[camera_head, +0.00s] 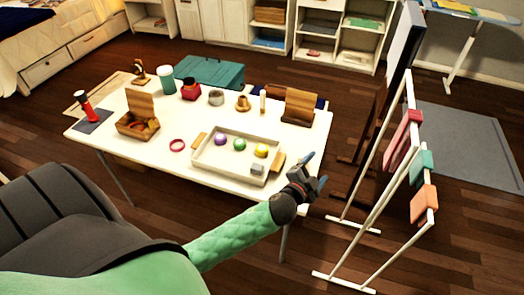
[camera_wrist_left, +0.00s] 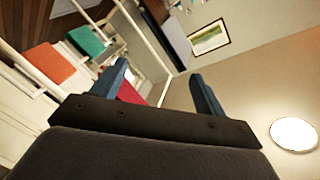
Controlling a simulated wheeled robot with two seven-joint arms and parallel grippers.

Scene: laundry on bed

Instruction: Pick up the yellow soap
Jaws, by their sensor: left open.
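The yellow soap (camera_head: 261,151), a small round piece, lies in the shallow white tray (camera_head: 204,172) at the front right of the white table. A green ball-like piece (camera_head: 239,144) and a purple one (camera_head: 221,139) lie to its left in the tray. My left gripper (camera_head: 317,170) is open and empty, to the right of the tray near the table's right edge, apart from the soap. In the left wrist view its blue fingers (camera_wrist_left: 160,72) are spread with nothing held between them. The soap is not visible there. My right gripper is not in view.
A white drying rack (camera_head: 378,201) with hanging cloths stands right of my gripper. A wooden box (camera_head: 138,123) and several small items occupy the table's left and back.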

